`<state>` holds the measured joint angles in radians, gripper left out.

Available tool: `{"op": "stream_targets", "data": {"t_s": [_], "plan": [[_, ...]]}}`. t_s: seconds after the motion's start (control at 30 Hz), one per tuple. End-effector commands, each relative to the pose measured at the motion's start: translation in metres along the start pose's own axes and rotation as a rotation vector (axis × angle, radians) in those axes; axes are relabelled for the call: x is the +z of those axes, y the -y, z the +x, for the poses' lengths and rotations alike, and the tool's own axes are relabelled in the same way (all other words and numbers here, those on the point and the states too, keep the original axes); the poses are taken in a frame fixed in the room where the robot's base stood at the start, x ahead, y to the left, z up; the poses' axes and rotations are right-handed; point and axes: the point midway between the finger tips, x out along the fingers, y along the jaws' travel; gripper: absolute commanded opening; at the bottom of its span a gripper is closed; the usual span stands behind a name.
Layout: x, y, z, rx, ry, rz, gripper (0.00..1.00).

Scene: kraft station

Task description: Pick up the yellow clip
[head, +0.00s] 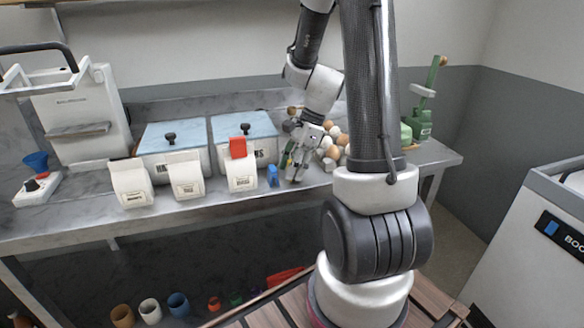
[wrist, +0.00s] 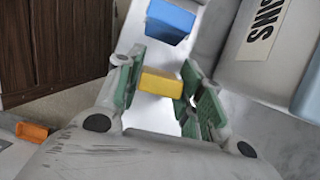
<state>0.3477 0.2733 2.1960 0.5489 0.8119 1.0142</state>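The yellow clip (wrist: 160,82) is a small block between the green finger pads of my gripper (wrist: 163,80) in the wrist view. Its two ends meet the pads, with no clear gap on either side, so my gripper looks shut on it. In the head view my gripper (head: 293,165) points down low over the counter, right of the blue clip. The yellow clip cannot be made out clearly there. Whether it touches the counter is hard to tell.
A blue clip (head: 272,175) stands beside my gripper; it also shows in the wrist view (wrist: 171,20). A white bag (head: 241,175) with a red clip (head: 238,147) stands further left. Blue-lidded bins (head: 243,127) are behind. Round items (head: 333,140) lie to the right.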

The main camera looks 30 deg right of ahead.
Motion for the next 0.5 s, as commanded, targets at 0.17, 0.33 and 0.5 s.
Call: {"op": "stream_targets", "data": {"t_s": [0.17,0.33,0.5], "plan": [[0.0,0.0,0.0,0.0,0.0,0.0,0.21],[0.0,0.0,-0.001,0.0,0.0,-0.001,0.21],[0.006,0.001,-0.015,-0.003,-0.001,-0.003,0.21]]}}
